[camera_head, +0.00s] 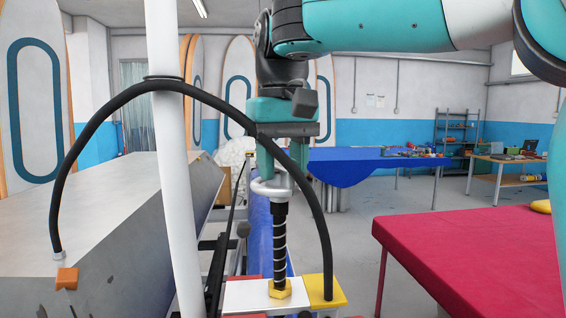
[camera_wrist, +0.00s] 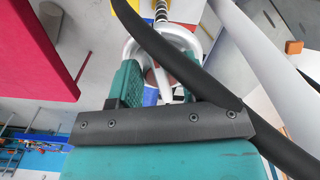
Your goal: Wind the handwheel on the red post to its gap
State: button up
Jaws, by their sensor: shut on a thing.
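The handwheel (camera_head: 262,188) is a pale silver ring with a spoke, on top of a dark spring-wrapped spindle (camera_head: 280,240) with a yellow hex nut (camera_head: 280,289) at its foot. My gripper (camera_head: 279,180) points down and is shut on the handwheel. In the wrist view the handwheel (camera_wrist: 133,48) shows between and beyond the teal fingers of my gripper (camera_wrist: 160,75). A red block (camera_head: 240,278) shows behind the white block (camera_head: 248,295) at the spindle's foot; I cannot tell whether it is the red post. The wheel's gap cannot be made out.
A black hose (camera_head: 230,108) arches from an orange end piece (camera_head: 67,278) to a yellow block (camera_head: 325,290), passing close by my gripper. A white pole (camera_head: 175,200) stands left. A red table (camera_head: 480,245) stands right; floor between is clear.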

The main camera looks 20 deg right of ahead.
jog(key=shift+r, duration=0.1)
jog(key=o, duration=0.9)
jog(key=shift+r+p, duration=5.05)
jog(key=shift+r, duration=3.65)
